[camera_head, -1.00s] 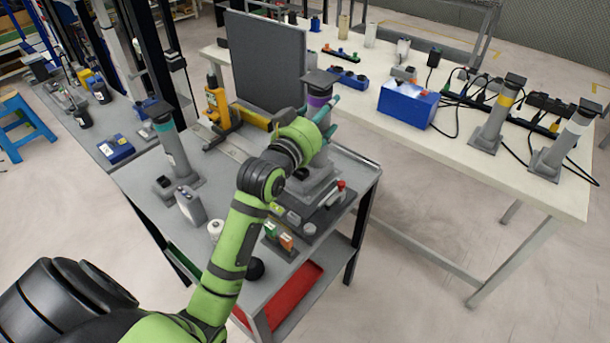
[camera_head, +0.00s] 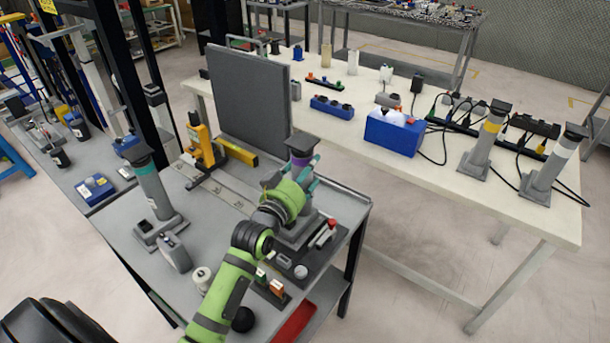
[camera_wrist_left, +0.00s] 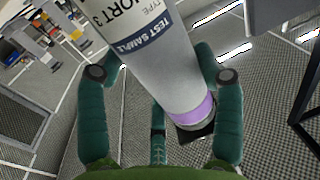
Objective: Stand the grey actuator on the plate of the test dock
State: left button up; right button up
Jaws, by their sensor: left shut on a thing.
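The grey actuator (camera_head: 301,161) with a purple band and dark cap stands upright over the test dock (camera_head: 309,262) on the cart. My left gripper (camera_head: 304,180) is shut around its column. In the left wrist view the actuator's labelled column (camera_wrist_left: 165,65) lies between the teal fingers (camera_wrist_left: 160,105). The dock is a dark base with a red-ended part and a round grey button. The actuator's foot (camera_head: 297,231) is partly hidden by my arm. I cannot tell whether it touches the dock's plate. My right gripper is not in view.
A teal-banded actuator (camera_head: 152,190) stands at the cart's left. A grey panel (camera_head: 248,100) and yellow device (camera_head: 201,140) are behind. Small items crowd the cart's front. The white bench (camera_head: 430,170) holds a blue box (camera_head: 395,132), yellow-banded (camera_head: 484,145) and white-banded (camera_head: 553,165) actuators.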

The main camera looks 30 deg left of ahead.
pick_arm(q)
jog(key=shift+f, duration=0.45)
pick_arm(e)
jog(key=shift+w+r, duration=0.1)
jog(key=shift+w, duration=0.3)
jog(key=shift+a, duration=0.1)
pick_arm(q)
jog(key=o, duration=1.3)
jog(key=shift+f, duration=0.3)
jog(key=o, duration=0.4)
jog(key=shift+r, duration=0.1)
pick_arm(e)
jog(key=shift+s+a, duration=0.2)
pick_arm(q)
jog(key=shift+s, duration=0.15)
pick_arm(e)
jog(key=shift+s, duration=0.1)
pick_arm(q)
jog(key=s+b, duration=0.2)
jog(key=s, duration=0.9)
jog(key=shift+s, duration=0.4)
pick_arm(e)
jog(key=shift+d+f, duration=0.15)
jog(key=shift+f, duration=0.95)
